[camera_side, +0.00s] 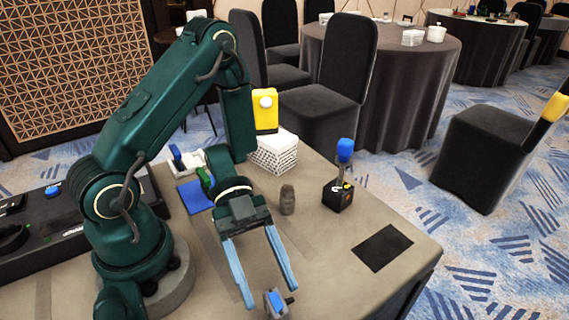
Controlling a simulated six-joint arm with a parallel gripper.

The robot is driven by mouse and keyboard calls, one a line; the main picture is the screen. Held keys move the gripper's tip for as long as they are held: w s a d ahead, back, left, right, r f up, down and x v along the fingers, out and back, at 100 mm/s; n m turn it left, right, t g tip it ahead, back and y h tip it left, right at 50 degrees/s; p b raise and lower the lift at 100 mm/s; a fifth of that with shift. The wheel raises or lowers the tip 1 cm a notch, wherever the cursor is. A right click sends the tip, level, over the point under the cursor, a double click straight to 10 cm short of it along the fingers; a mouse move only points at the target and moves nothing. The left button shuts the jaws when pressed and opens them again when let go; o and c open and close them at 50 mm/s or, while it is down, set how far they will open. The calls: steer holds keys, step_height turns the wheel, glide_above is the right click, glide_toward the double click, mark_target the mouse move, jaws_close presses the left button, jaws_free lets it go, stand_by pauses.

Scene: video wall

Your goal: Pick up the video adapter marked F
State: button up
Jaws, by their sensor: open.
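My gripper (270,296) is open, its two long light-blue fingers reaching down toward the front edge of the table. A small grey piece with a blue face (276,302) is between and just beyond the fingertips, near the bottom of the picture. It looks like a connector or adapter. I cannot read any letter on it, and I cannot tell whether a finger touches it. More small blue, green and white parts (184,161) are on the table behind my arm, partly hidden by it. No F mark is readable anywhere.
The grey-brown table (320,276) holds a small dark grey bottle-shaped object (287,199), a black box with a blue-topped post (338,194), a black mat (382,248), a white patterned box (275,154) and a yellow container (264,112). Open tabletop lies right of my gripper.

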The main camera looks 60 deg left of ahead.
mark_target(270, 291)
steer(key=shift+x, duration=2)
jaws_close()
